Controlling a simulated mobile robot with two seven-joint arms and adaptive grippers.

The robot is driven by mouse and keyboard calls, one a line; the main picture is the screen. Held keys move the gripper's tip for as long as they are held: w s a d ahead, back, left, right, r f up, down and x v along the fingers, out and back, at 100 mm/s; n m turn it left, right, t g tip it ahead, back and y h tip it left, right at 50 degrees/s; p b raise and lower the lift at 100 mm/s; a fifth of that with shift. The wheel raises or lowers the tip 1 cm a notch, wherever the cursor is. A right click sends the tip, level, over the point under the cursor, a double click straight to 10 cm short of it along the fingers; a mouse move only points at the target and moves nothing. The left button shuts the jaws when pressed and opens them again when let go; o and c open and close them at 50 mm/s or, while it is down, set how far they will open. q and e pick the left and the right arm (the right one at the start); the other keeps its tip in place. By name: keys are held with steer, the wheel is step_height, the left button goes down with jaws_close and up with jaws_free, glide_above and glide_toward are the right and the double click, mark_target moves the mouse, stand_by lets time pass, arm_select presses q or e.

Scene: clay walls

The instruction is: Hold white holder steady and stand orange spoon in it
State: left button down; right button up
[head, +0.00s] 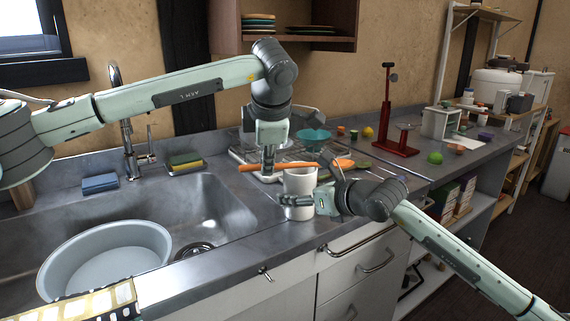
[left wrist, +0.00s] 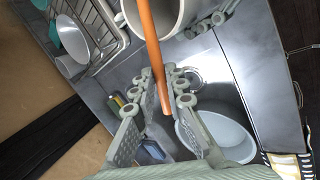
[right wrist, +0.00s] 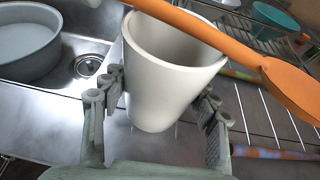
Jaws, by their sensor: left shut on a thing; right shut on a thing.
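The white holder (head: 300,193) stands upright on the counter at the sink's right edge. My right gripper (head: 308,204) is shut on it; in the right wrist view the fingers lie on both sides of the holder (right wrist: 165,85). The orange spoon (head: 290,165) lies nearly level just above the holder's rim, its bowl toward the right. My left gripper (head: 268,160) is above and shut on the spoon near its handle end; the handle also shows between the fingers in the left wrist view (left wrist: 154,55). In the right wrist view the spoon (right wrist: 215,35) crosses over the open mouth.
A sink with a grey basin (head: 105,260) lies left of the holder. A dish rack (head: 250,150) with a teal bowl (head: 313,135) is behind it. A red stand (head: 388,125) and small items stand farther right.

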arm_select(q)
steer(key=w+r+m+t+y, duration=0.1)
steer(key=w+r+m+t, duration=0.3)
steer(key=r+m, duration=1)
steer(key=s+d+r+m+t+h, duration=0.3)
steer(key=d+r+m+t+h, duration=0.25)
steer(key=r+m+h, duration=0.55)
step_height(320, 180, down, 14)
steer(key=m, duration=0.1)
steer(key=shift+s+d, duration=0.2)
steer(key=shift+s, duration=0.1)
stand_by(0.7)
